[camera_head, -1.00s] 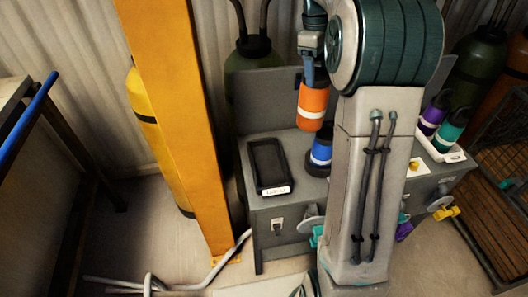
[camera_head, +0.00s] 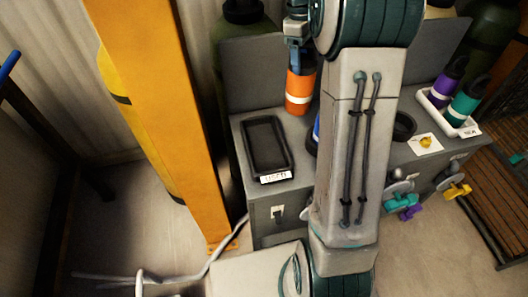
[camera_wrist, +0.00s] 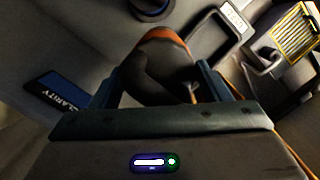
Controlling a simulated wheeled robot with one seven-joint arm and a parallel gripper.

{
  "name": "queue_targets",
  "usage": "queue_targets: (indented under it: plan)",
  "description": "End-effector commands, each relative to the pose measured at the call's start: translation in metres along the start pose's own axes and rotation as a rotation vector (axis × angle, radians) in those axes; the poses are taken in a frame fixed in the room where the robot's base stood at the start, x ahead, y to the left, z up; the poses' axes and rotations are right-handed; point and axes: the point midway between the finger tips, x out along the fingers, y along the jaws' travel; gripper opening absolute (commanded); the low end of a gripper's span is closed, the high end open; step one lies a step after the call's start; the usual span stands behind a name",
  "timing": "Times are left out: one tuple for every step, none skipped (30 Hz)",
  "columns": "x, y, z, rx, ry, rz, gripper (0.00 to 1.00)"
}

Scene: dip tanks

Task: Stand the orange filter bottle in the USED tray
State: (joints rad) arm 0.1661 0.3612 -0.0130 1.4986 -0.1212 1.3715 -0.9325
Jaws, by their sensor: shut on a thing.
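My gripper (camera_head: 299,68) is shut on the orange filter bottle (camera_head: 299,92), an orange cylinder with a white band, and holds it upright by its dark top. The bottle's dark top and orange shoulder fill the space between my fingers (camera_wrist: 155,88) in the wrist view, with the bottle (camera_wrist: 168,33) pointing away. The USED tray (camera_head: 250,158), black and empty with a white label on its front, lies on the grey bench to the left of the bottle. The tray's rim also shows in the wrist view (camera_wrist: 207,58) at upper right.
A white tray (camera_head: 450,115) holds purple and teal bottles at right. An orange post (camera_head: 165,120) stands left of the bench. A CLARITY card (camera_wrist: 60,92) shows in the wrist view.

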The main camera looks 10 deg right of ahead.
Motion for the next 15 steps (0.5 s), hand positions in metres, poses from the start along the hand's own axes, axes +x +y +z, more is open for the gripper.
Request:
queue_targets:
  plan:
    - [0.01, 0.0, -0.002, 0.0, 0.0, 0.001, 0.08]
    - [0.012, 0.0, -0.002, 0.0, 0.0, 0.001, 0.08]
    - [0.014, -0.001, -0.002, 0.0, 0.001, 0.001, 0.08]
    - [0.015, -0.001, -0.003, -0.001, 0.001, 0.002, 0.08]
    - [0.017, -0.002, -0.004, -0.001, 0.001, 0.002, 0.08]
    - [0.018, -0.004, -0.005, -0.002, 0.001, 0.002, 0.08]
    - [0.019, -0.006, -0.007, -0.003, 0.001, 0.001, 0.08]
    - [0.021, -0.009, -0.009, -0.005, 0.001, 0.001, 0.08]
    - [0.022, -0.014, -0.012, -0.005, 0.0, 0.001, 0.08]
    - [0.025, -0.018, -0.015, -0.006, 0.0, 0.0, 0.08]
    - [0.027, -0.022, -0.017, -0.007, 0.0, 0.001, 0.08]
    - [0.03, -0.028, -0.021, -0.007, -0.001, -0.001, 0.08]
    - [0.033, -0.032, -0.024, -0.008, 0.0, 0.0, 0.08]
    - [0.036, -0.037, -0.027, -0.008, 0.0, 0.0, 0.08]
    - [0.04, -0.044, -0.031, -0.007, -0.001, 0.0, 0.08]
